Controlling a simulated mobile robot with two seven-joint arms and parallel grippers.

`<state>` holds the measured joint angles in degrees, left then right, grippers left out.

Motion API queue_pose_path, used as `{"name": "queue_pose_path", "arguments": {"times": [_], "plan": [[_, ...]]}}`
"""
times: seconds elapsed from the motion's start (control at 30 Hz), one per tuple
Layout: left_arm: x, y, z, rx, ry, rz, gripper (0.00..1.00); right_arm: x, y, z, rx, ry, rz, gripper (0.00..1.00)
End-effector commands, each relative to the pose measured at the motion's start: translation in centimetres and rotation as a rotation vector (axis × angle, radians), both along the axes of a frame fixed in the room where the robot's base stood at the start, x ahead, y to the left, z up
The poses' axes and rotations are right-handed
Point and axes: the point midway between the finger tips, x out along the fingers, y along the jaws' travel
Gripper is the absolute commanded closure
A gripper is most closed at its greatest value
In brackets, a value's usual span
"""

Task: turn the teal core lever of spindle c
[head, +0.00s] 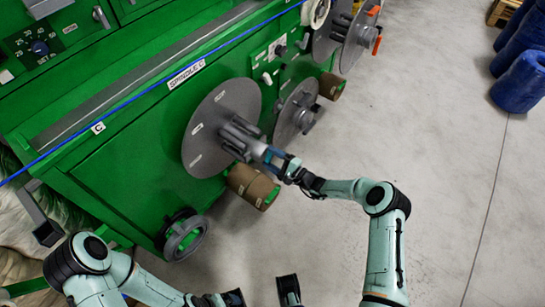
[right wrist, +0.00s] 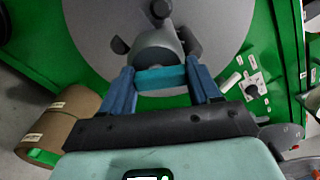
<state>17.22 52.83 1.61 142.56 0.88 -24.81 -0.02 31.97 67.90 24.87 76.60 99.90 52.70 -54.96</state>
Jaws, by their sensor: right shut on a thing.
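Spindle C is on the green machine, under its "SPINDLE C" label (head: 187,75), with a large grey disc (head: 203,160) and a grey core at its centre. In the right wrist view, the teal core lever (right wrist: 160,78) lies across the front of the core, between the two blue fingers of my right gripper (right wrist: 160,70). The fingers are shut on the lever from both sides. In the head view my right gripper (head: 272,157) is at the core's end and hides the lever.
A brown roll (head: 252,186) hangs just below the disc, close to my right gripper. A handwheel (head: 184,238) is lower on the machine. A second grey disc (head: 292,115) is to the right. Blue drums (head: 520,82) stand far right. The concrete floor between is clear.

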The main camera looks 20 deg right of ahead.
Motion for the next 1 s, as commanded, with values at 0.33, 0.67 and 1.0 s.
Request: {"name": "queue_pose_path", "arguments": {"times": [0.33,0.67,1.0], "plan": [[-0.4,0.0,0.9,-0.001,0.012,-0.002,0.04,-0.2,0.0,-0.1,-0.235,-0.18,-0.001,0.69],[-0.6,0.0,1.3,-0.002,0.02,-0.003,0.04,-0.2,0.1,-0.2,-0.371,-0.284,-0.001,0.69],[-0.6,0.0,1.4,-0.003,0.022,-0.004,0.04,-0.2,0.1,-0.3,-0.412,-0.316,-0.001,0.69]]}}
